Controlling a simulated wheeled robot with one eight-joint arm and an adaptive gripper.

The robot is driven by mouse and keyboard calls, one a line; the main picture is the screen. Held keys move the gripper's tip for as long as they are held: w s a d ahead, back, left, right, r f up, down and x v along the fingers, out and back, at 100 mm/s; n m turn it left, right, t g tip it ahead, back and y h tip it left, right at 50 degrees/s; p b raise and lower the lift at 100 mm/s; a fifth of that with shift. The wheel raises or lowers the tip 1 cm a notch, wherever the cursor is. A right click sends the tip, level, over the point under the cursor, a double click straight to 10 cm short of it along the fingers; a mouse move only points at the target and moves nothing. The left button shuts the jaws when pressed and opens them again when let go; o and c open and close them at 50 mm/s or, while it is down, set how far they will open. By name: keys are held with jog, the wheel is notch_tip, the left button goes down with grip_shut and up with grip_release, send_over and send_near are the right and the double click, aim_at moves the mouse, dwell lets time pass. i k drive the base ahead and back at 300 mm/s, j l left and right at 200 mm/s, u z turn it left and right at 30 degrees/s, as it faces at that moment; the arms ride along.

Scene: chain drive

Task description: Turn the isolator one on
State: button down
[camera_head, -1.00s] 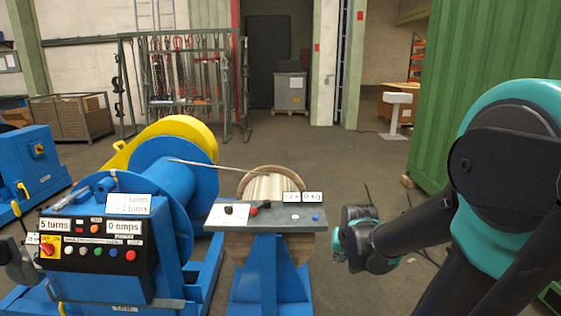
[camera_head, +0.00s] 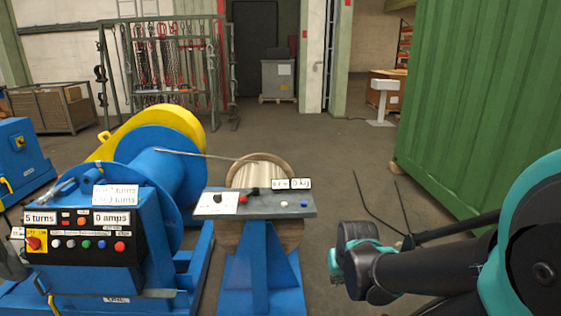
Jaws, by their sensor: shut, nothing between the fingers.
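A red rotary isolator switch on a yellow plate (camera_head: 35,243) sits at the left end of the black control panel (camera_head: 90,272) on the blue winch at lower left. Its knob position is too small to tell. A second red and yellow switch (camera_head: 19,143) is on the blue machine at the far left edge. No number is readable on either. My gripper (camera_head: 337,268) is at the lower centre right, shut and empty, well to the right of the panel and touching nothing. Its fingers are small and partly hidden by the wrist.
A blue stand with a grey top (camera_head: 262,206), carrying small knobs and a 0 kg display (camera_head: 298,184), stands between my gripper and the panel. A green container wall (camera_head: 480,100) is on the right. Open floor (camera_head: 330,160) lies behind the stand.

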aim_at(35, 243)
jog(key=u, duration=1.9)
jog(key=i+j+z, duration=0.2)
jog(key=i, duration=0.35)
jog(key=i+j+z, duration=0.2)
jog(key=i, duration=0.3)
jog(key=i+j+z, duration=0.25)
jog(key=i, duration=0.25)
